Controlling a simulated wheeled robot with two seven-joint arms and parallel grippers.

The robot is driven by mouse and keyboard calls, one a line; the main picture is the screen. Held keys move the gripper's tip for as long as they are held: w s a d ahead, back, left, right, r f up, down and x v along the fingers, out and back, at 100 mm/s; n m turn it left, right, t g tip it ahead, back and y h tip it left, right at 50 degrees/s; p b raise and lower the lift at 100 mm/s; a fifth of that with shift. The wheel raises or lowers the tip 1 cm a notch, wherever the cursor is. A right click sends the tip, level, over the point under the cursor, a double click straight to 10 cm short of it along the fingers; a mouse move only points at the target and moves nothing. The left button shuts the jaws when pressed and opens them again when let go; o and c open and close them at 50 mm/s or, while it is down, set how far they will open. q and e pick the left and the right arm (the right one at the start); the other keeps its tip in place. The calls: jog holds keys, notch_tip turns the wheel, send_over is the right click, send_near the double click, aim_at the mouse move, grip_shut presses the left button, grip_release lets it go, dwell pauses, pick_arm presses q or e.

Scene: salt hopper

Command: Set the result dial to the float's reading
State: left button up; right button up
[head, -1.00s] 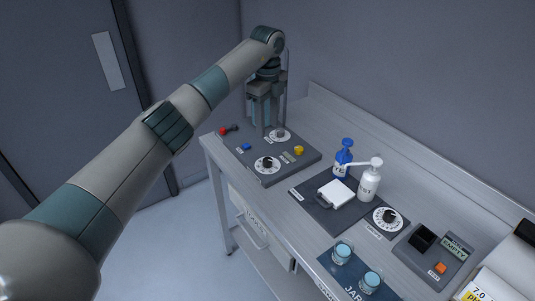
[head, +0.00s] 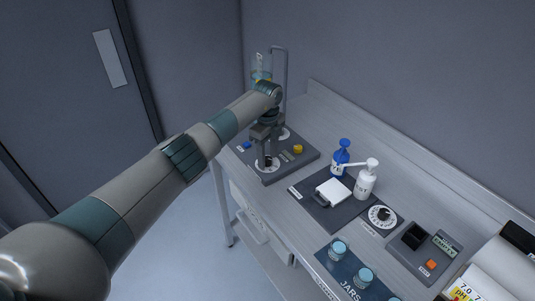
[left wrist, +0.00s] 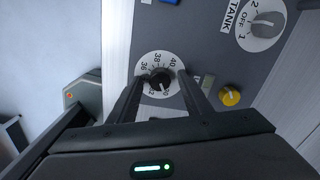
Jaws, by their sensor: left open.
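The result dial (left wrist: 146,66) is a white disc with numbers around a black knob (left wrist: 160,82), on the grey panel. In the head view the dial (head: 262,168) is at the panel's front, partly hidden by my gripper. My left gripper (left wrist: 160,85) is open, its fingers on either side of the knob with gaps visible. In the head view my left gripper (head: 266,150) points down over this dial. A clear vessel (head: 261,72) with a pale upright stem inside, likely the float, shows behind my wrist. Its reading is too small to tell.
A TANK dial (left wrist: 265,24) with a grey knob, a yellow button (left wrist: 230,95) and a blue button (head: 247,145) are near on the panel. A thin bent pipe (head: 285,75) rises behind.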

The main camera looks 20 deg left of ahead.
pick_arm(q)
jog(key=shift+c, duration=0.7)
jog(key=c, duration=0.9)
